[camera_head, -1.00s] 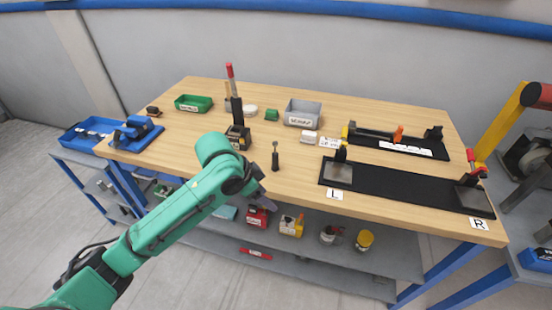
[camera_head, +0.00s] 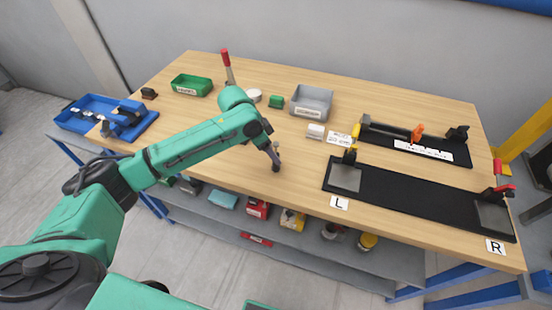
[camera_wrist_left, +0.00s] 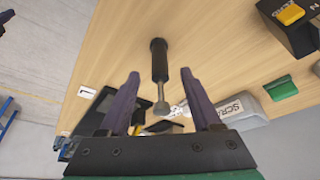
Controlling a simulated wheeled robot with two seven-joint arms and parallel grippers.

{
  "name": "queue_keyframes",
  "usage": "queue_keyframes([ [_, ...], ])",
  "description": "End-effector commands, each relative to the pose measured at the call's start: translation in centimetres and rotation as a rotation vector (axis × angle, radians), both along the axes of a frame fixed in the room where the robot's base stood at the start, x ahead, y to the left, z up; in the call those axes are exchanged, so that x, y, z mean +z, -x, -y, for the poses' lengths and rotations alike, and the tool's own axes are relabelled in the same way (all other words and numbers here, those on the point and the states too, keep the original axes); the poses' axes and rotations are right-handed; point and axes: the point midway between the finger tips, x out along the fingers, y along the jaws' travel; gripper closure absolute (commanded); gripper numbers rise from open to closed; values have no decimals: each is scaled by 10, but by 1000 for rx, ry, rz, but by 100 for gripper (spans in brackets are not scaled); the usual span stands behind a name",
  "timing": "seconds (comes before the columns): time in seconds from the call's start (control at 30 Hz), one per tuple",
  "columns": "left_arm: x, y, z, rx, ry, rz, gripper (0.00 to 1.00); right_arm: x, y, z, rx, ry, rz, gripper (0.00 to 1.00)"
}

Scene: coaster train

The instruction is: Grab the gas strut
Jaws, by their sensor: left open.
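My left gripper (camera_wrist_left: 160,95) is open, with a gap on both sides of the rod. In the head view my left gripper (camera_head: 273,154) is at the strut and partly covers it.
A grey bin (camera_head: 311,102), a green bin (camera_head: 191,86) and a red-handled lever (camera_head: 227,66) stand farther back. A black fixture mat (camera_head: 415,193) lies to the right, and a blue tray (camera_head: 88,113) to the left.

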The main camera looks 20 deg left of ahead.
Motion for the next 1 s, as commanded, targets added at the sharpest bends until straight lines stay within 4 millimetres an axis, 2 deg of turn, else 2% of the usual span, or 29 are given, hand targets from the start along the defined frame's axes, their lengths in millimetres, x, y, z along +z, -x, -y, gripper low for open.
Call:
queue_keyframes([
  [0.1,-18,-4,6,0,-1,-5,35,19,-26,-2,1,-4,42,100],
  [0.2,-35,-8,11,-1,0,-3,35,20,-37,-3,1,-6,62,100],
  [0.43,-41,-10,11,-1,0,0,35,17,-25,-2,1,-5,41,100],
  [0.47,-41,-10,11,-1,0,0,43,17,-22,-2,1,-4,37,100],
  [0.6,-41,-10,11,0,-1,-1,96,17,-17,-2,0,-3,28,100],
  [0.63,-41,-10,11,0,-1,-1,100,17,-17,-2,0,-3,29,100],
  [1.0,-37,-10,11,-1,0,2,100,16,-20,-3,0,-5,33,100],
])
